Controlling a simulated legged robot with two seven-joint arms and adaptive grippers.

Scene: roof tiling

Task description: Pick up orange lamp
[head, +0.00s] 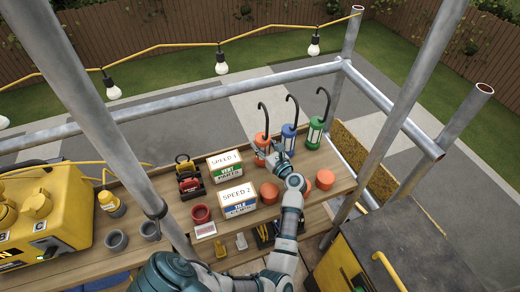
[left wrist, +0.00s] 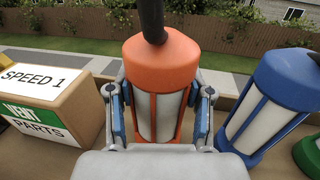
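The orange lamp (head: 262,141) stands upright on the wooden shelf, with a black hook on top. In the left wrist view the orange lamp (left wrist: 160,70) fills the middle, with a pale cylinder behind orange bars. My left gripper (left wrist: 160,120) is open around it, one finger on each side, with narrow gaps that seem to separate the fingers from the lamp. In the head view my left gripper (head: 273,156) partly covers the lamp's lower part. My right gripper is not in view.
A blue lamp (head: 288,135) stands close to the right, then a green lamp (head: 314,133). The SPEED 1 box (head: 224,166) is close on the left, with the SPEED 2 box (head: 237,198) in front. Orange cups (head: 324,180) and metal scaffold poles (head: 400,105) stand nearby.

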